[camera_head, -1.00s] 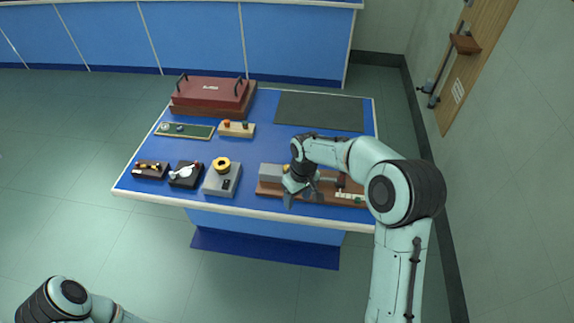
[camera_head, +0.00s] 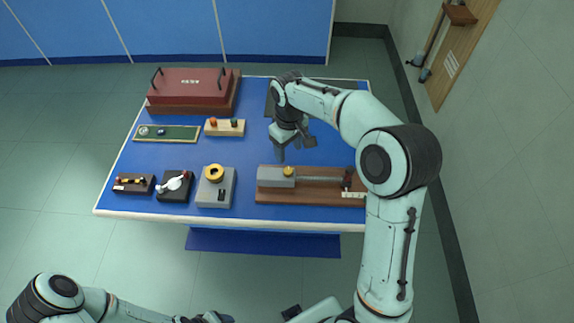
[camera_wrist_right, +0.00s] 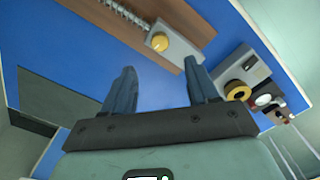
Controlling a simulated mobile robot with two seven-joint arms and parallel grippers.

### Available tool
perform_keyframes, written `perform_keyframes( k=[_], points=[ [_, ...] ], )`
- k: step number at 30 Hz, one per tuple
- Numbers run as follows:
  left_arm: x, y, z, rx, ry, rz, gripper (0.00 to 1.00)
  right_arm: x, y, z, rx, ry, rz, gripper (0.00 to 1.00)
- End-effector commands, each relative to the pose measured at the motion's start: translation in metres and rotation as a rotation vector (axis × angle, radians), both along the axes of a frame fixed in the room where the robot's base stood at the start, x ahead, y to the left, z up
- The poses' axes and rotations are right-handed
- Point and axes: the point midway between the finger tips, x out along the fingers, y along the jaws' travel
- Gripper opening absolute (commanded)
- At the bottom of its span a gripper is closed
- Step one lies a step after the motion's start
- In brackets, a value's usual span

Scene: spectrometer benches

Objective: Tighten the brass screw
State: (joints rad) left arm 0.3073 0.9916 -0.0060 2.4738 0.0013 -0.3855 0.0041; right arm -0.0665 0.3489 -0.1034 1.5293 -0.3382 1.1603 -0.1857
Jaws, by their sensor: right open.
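A round brass screw head (camera_head: 289,171) sits on a grey block (camera_head: 270,178) at the left end of a wooden board (camera_head: 330,198), near the table's front edge. In the right wrist view, the brass screw head (camera_wrist_right: 175,46) on its grey block is ahead, just beyond the fingers. My right gripper (camera_head: 294,149) hangs above the blue table top behind the board, apart from the screw. Its two fingers (camera_wrist_right: 161,72) are spread with nothing between them. My left arm shows only at the bottom edge of the head view; its gripper is not visible.
A grey box with a yellow ring (camera_head: 214,173) stands left of the board, beside two dark small fixtures (camera_head: 175,185). A red case (camera_head: 190,84) stands at the back left. A green tray (camera_head: 180,132) and a small wooden block (camera_head: 225,128) lie between.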

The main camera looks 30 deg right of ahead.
Motion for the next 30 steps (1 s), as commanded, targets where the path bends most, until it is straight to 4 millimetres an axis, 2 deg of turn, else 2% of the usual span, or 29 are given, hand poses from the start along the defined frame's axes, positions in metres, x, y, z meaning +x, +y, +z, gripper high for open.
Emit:
perform_keyframes(
  k=[1, 3, 12, 18, 27, 29, 30],
  points=[
    [-0.003, 0.000, -0.003, 0.000, 0.003, 0.000, 0.59, -0.002, 0.000, -0.015, -0.001, 0.007, -0.001, 0.59],
    [-0.004, 0.000, -0.005, 0.001, 0.005, 0.000, 0.59, -0.002, 0.000, -0.031, -0.001, 0.008, -0.001, 0.59],
    [-0.008, 0.000, -0.009, 0.000, 0.009, 0.000, 0.59, 0.000, 0.000, -0.083, -0.001, 0.003, -0.001, 0.59],
    [-0.008, 0.000, -0.010, 0.000, 0.009, 0.000, 0.59, 0.000, 0.000, -0.098, 0.000, 0.001, 0.000, 0.59],
    [-0.008, 0.000, -0.010, 0.000, 0.009, 0.000, 0.59, 0.000, 0.000, -0.099, 0.000, 0.000, 0.000, 0.59],
    [-0.008, 0.000, -0.010, 0.000, 0.009, 0.000, 0.59, 0.000, 0.000, -0.099, 0.000, 0.000, 0.000, 0.39],
    [-0.008, 0.000, -0.010, 0.000, 0.009, 0.000, 0.59, 0.000, 0.000, -0.099, 0.000, 0.000, 0.000, 0.26]
  ],
)
